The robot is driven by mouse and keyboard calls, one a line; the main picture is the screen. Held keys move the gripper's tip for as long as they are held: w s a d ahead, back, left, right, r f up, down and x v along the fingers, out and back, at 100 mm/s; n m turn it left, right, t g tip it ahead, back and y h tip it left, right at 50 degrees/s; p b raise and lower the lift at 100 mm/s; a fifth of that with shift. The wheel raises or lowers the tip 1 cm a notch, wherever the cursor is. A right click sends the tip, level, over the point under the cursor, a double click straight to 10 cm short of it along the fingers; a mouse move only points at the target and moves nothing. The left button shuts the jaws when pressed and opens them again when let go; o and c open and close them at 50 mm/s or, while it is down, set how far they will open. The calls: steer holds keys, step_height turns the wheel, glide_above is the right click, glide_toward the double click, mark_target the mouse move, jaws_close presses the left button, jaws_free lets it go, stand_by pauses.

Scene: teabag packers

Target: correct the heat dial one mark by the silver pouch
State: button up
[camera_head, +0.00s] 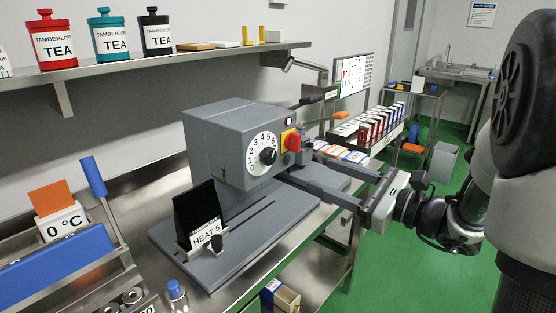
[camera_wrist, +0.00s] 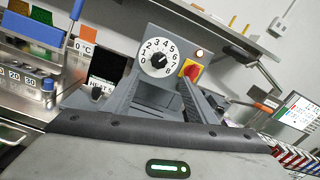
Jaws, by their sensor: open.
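The heat dial (camera_head: 257,146) is a white numbered disc with a black knob, on the front of a grey sealing machine (camera_head: 215,132). It also shows in the wrist view (camera_wrist: 148,63), numbered 0 to 8; I cannot tell the pointer's exact mark. A small stand holds a card reading "HEAT 5" (camera_head: 206,236) and a dark, nearly black pouch (camera_head: 194,207); no pouch looks silver. My gripper (camera_head: 291,165) is open and empty, its fingers reaching toward the machine's front, right of the dial. I see no contact with the knob.
A red switch on a yellow plate (camera_head: 291,140) sits just right of the dial, close to my fingers. A shelf (camera_head: 190,57) with tea tins hangs above. A blue-handled tool rack (camera_head: 60,265) stands at left. Boxes fill a rack (camera_head: 372,125) behind. Green floor is open at right.

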mark_target(271, 157)
steer(key=x, duration=1.4)
steer(key=shift+w+a, duration=0.1)
steer(key=shift+a, duration=0.2)
steer(key=c, duration=1.1)
steer(key=shift+o, duration=0.2)
steer(key=shift+f+n+b, duration=0.2)
steer(key=shift+n+b, duration=0.1)
steer(key=shift+b, duration=0.45)
